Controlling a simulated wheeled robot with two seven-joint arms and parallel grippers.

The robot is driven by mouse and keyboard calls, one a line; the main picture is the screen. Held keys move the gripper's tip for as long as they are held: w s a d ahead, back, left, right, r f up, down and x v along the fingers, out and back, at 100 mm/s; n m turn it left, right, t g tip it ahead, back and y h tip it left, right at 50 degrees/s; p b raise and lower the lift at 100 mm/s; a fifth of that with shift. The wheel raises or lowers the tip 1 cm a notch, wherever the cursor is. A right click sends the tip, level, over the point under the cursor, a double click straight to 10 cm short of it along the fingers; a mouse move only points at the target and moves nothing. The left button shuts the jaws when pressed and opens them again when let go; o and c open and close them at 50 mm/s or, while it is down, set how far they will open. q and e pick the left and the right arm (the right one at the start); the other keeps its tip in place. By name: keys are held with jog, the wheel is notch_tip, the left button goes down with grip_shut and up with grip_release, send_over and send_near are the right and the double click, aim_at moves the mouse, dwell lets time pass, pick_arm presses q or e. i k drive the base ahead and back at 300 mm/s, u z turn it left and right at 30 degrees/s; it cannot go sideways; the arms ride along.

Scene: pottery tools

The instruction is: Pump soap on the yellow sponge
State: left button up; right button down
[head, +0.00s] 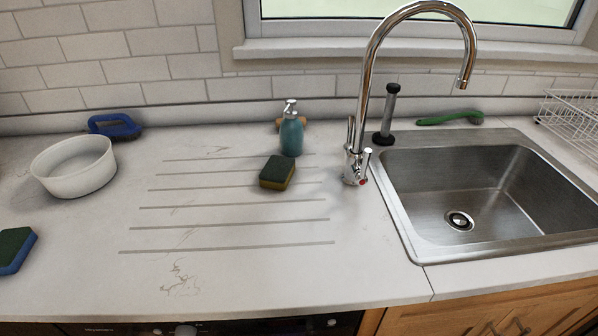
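The yellow sponge (277,174) lies on the counter's grooved drain area, with its dark green scouring side up and a yellow edge showing at the front. The teal soap bottle (291,136) stands upright just behind it and slightly to the right, with a silver pump head (290,107) on top. A small gap seems to separate the two. Neither of my grippers shows in the head view.
A chrome faucet (356,165) and steel sink (484,190) are at right. A white bowl (74,168), blue brush (115,126) and blue-green sponge (14,249) are at left. A brown object (279,124) is partly hidden behind the bottle. The front counter is clear.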

aim_at(278, 173)
jog(key=z, duration=1.05)
jog(key=k, duration=1.05)
jog(key=u, duration=1.3)
jog(key=i, duration=0.45)
jog(key=z, duration=0.05)
